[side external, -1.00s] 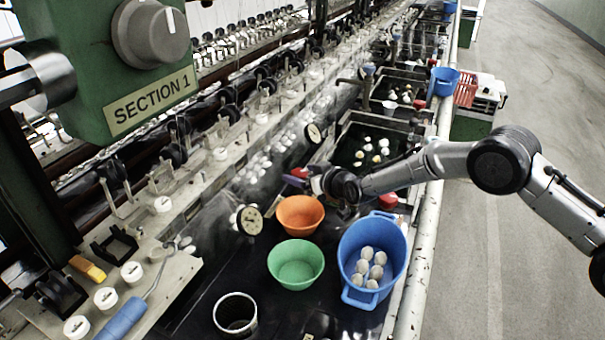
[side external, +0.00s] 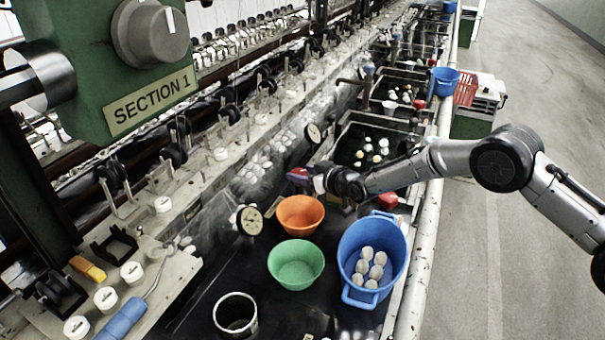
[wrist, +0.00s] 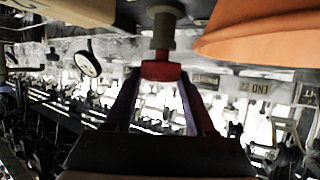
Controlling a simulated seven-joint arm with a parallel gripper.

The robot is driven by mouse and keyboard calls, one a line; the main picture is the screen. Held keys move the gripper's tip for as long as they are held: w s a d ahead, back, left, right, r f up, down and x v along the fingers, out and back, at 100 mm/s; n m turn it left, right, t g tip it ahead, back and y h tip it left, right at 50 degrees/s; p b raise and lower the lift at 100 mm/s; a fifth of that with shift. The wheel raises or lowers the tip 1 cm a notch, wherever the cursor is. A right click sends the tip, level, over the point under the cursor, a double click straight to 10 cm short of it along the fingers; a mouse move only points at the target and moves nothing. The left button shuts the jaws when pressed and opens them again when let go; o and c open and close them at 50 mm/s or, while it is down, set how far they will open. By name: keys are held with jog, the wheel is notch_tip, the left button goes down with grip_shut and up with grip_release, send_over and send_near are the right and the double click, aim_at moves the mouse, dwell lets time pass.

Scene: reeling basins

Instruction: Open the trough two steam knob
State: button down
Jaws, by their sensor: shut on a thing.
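A red knob (wrist: 162,70) on a grey stem shows at the top middle of the wrist view. The fingers of my gripper (wrist: 162,82) reach up to it from both sides, and my gripper is shut on it. In the side external view my gripper (side external: 300,177) is just behind the orange bowl, at the machine side of the troughs. The knob is small and partly hidden by my gripper there, with a little red showing. I cannot read a trough number by the knob.
An orange bowl (side external: 300,226), a green bowl (side external: 296,277) and a blue basin (side external: 347,244) with several cocoons stand in front of my gripper. Dial gauges (side external: 251,220) and (side external: 314,132) flank it. Another red part (side external: 388,200) is beneath my arm.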

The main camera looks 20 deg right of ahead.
jog(key=shift+n+y, duration=0.4)
jog(key=shift+w+d+n+g+y, duration=0.15)
jog(key=shift+n+g+y, duration=0.35)
jog(key=shift+n+y, duration=0.35)
jog(key=shift+d+n+g+y, duration=0.15)
jog(key=shift+n+g+y, duration=0.35)
jog(key=shift+n+y, duration=0.3)
jog(key=shift+w+d+n+g+y, duration=0.1)
jog(key=shift+n+g+y, duration=0.7)
jog(key=shift+n, duration=0.1)
jog(key=shift+w+d+n+g+y, duration=0.1)
jog(key=shift+n+g+y, duration=0.65)
jog(key=shift+n, duration=0.1)
jog(key=shift+a+r+n+g, duration=0.1)
jog(key=shift+n+g, duration=0.15)
jog(key=shift+n, duration=0.05)
jog(key=shift+c, duration=1.2)
grip_release()
jog(key=shift+s, duration=0.1)
jog(key=v, duration=1.3)
jog(key=shift+d, duration=0.4)
